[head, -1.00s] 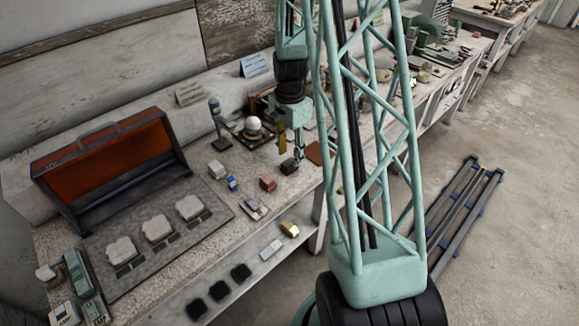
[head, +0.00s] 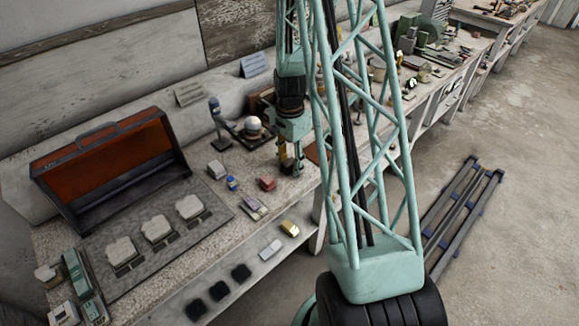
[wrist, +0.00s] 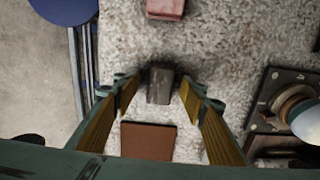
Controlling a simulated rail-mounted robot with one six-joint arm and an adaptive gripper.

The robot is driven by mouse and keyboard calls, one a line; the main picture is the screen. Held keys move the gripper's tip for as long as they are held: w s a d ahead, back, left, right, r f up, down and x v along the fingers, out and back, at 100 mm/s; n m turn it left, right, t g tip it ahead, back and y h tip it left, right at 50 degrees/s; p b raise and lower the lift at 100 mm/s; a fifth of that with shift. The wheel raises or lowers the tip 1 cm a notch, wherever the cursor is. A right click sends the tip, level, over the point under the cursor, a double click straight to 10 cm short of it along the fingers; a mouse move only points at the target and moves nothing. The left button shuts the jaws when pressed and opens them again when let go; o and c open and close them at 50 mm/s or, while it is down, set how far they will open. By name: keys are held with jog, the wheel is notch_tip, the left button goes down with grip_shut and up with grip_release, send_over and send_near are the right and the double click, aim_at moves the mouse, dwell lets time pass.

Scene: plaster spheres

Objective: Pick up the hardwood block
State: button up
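A dark grey-brown block (wrist: 160,86), which looks like the hardwood block, lies on the speckled bench top in the wrist view. My gripper (wrist: 159,94) is open, with its yellow-faced fingers to the left and right of this block. A gap shows on each side, so the fingers do not appear to touch it. In the head view my gripper (head: 291,168) is low over the bench and hides the block. Whether the fingertips are level with the block or above it, I cannot tell.
A reddish block (head: 267,182) lies close by; it also shows in the wrist view (wrist: 165,8). A flat brown plate (wrist: 148,141) lies under my gripper. A white sphere on a stand (head: 253,124) is behind. The bench front edge (head: 310,190) is near.

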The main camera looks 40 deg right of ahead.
aim_at(290, 162)
jog(key=shift+c, duration=0.7)
jog(key=c, duration=0.8)
jog(key=shift+r, duration=0.25)
jog(key=shift+c, duration=0.3)
jog(key=shift+r, duration=1.4)
jog(key=shift+s+r, duration=0.15)
jog(key=shift+r, duration=0.05)
jog(key=s+a, duration=0.3)
jog(key=s, duration=0.4)
jog(key=s+a+r, duration=0.1)
jog(key=s+a, duration=0.3)
jog(key=s, duration=0.3)
jog(key=shift+r, duration=0.2)
jog(key=shift+a, duration=0.1)
